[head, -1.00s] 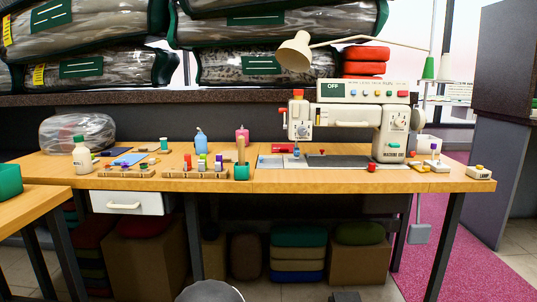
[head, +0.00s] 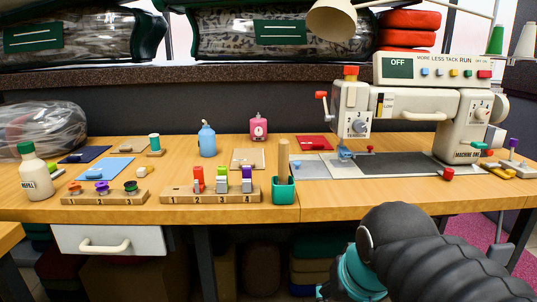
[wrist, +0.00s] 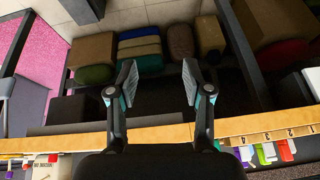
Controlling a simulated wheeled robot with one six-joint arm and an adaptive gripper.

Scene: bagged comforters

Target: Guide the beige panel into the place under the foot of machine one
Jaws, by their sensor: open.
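The beige panel (head: 248,158) lies flat on the wooden table, left of the machine and behind the numbered block. Machine one (head: 462,130) is a cream sewing machine at the table's right half, its panel reading OFF. Its foot (head: 346,153) stands over a grey bed plate (head: 312,167); nothing beige shows under it. My gripper (wrist: 160,83) is open and empty in the wrist view, short of the table's front edge, with boxes and folded stacks below. In the head view my arm enters at lower right, and the fingertips are not clearly seen.
A green cup with a wooden stick (head: 284,185) stands at the front edge between the panel and the machine. The numbered block (head: 210,194) holds coloured pieces. A red panel (head: 314,142) and blue panel (head: 105,169) lie nearby. A lamp head (head: 331,19) hangs above.

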